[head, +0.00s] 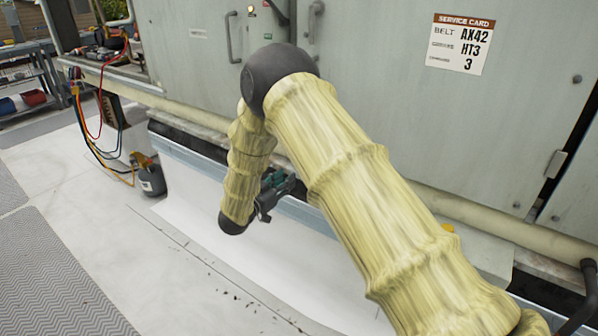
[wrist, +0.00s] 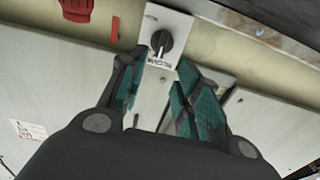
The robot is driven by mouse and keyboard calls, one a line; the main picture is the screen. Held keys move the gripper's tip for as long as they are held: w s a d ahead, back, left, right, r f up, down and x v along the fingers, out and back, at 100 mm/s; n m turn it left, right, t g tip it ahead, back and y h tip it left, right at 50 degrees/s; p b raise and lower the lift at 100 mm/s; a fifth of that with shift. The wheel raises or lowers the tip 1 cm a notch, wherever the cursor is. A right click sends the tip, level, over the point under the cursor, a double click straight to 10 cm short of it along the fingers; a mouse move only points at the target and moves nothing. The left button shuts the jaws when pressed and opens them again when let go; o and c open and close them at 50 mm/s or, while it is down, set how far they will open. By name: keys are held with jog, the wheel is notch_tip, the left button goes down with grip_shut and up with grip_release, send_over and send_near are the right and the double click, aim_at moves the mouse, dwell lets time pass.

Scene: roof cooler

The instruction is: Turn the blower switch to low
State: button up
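The blower switch (wrist: 161,42) is a black round knob with a pale pointer mark, on a white plate (wrist: 178,24) with small lettering too rotated and small to read fully. In the wrist view it lies just beyond and between the fingertips of my gripper (wrist: 164,64). The teal-padded fingers are apart, with a gap between them and nothing held. Whether a finger touches the knob cannot be told. In the head view my gripper (head: 272,190) shows only in part behind my arm, low before the unit. I cannot make out the switch there.
A red part (wrist: 78,9) sits left of the switch plate in the wrist view. The grey cabinet (head: 370,70) carries a service card (head: 459,43). A pipe rail (head: 490,222) runs along its base. A dark canister (head: 150,178) with hoses stands at left; the roof floor (head: 100,225) is open.

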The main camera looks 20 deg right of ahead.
jog(key=x, duration=0.9)
grip_shut()
